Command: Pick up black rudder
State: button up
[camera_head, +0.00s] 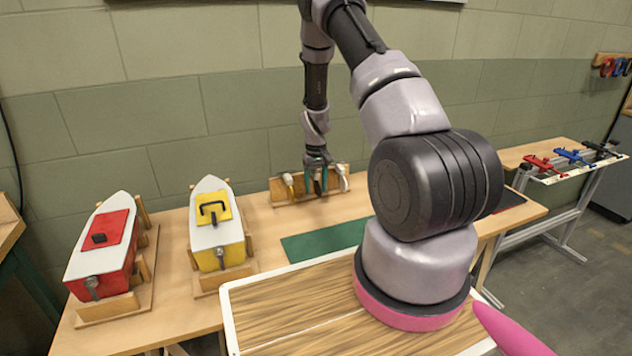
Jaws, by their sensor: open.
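A small wooden rack (281,192) stands at the back of the workbench against the wall. A dark upright piece, which looks like the black rudder (317,188), shows at its middle, small and partly covered by my fingers. A yellow-and-white piece (289,184) stands to its left and a white piece (343,178) to its right. My gripper (317,184) points down at the rack, open, with its teal fingers on either side of the dark piece. I cannot tell whether they touch it.
A red-and-white boat (103,244) and a yellow-and-white boat (216,224) sit in wooden cradles at the left. A green mat (322,241) lies before the rack. A side stand at right holds red, blue and black devices (570,157). My arm hides part of the bench.

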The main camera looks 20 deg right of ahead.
grip_shut()
